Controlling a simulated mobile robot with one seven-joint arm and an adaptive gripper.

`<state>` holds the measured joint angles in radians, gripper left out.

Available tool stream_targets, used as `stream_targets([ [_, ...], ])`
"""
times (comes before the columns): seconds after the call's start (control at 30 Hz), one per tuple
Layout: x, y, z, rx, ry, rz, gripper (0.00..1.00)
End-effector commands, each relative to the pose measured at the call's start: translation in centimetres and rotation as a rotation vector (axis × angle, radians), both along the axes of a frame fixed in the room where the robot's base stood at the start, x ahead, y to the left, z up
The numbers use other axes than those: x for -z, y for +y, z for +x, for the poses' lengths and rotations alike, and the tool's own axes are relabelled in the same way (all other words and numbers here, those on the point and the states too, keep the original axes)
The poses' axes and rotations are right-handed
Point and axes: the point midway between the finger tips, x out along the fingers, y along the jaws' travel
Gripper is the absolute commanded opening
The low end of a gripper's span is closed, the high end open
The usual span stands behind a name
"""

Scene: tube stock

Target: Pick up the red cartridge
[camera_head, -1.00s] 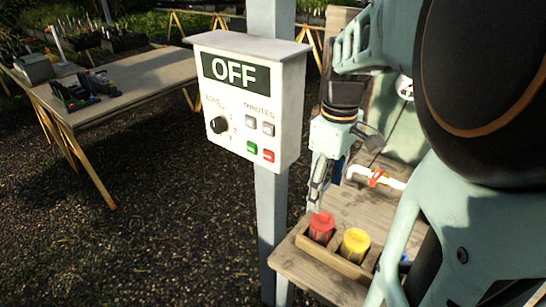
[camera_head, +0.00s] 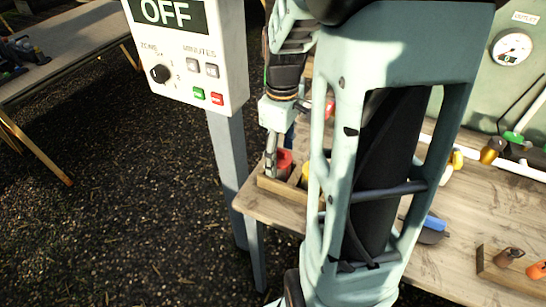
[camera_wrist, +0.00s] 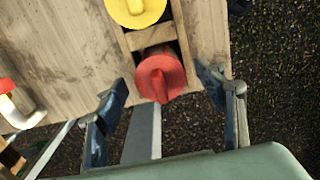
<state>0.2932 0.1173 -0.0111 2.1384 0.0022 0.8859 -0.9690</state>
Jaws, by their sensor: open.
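The red cartridge (camera_wrist: 160,76) stands in the end slot of a small wooden holder (camera_wrist: 153,36), with its round, ridged cap facing the wrist camera. My gripper (camera_wrist: 162,80) is open, with one finger on each side of the red cap and visible gaps between. In the head view the red cartridge (camera_head: 284,162) is partly covered by my gripper (camera_head: 271,168), whose fingers are close at its left. A yellow cartridge (camera_wrist: 136,8) stands in the neighbouring slot. In the head view my arm hides part of the holder.
The holder sits at the left corner of a wooden bench (camera_head: 455,228); beyond that edge is dark gravel. A grey post with a control box (camera_head: 190,60) reading OFF stands close to the left. A white pipe with a red part (camera_wrist: 14,104) is on the bench. A wooden block with copper-coloured pieces (camera_head: 510,268) lies at right.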

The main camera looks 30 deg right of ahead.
Motion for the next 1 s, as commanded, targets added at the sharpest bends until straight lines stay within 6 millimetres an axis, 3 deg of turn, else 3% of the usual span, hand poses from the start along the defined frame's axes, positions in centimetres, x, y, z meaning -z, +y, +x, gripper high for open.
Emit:
stream_targets([
  [0.07,0.0,0.0,0.0,0.0,0.0,0.0,0.62],
  [0.53,0.0,0.0,0.0,0.0,0.0,0.0,0.1],
  [0.8,-0.5,0.0,0.0,0.0,-0.002,-0.001,0.1],
  [1.0,-3.7,-0.1,0.1,0.0,-0.007,-0.002,0.1],
])
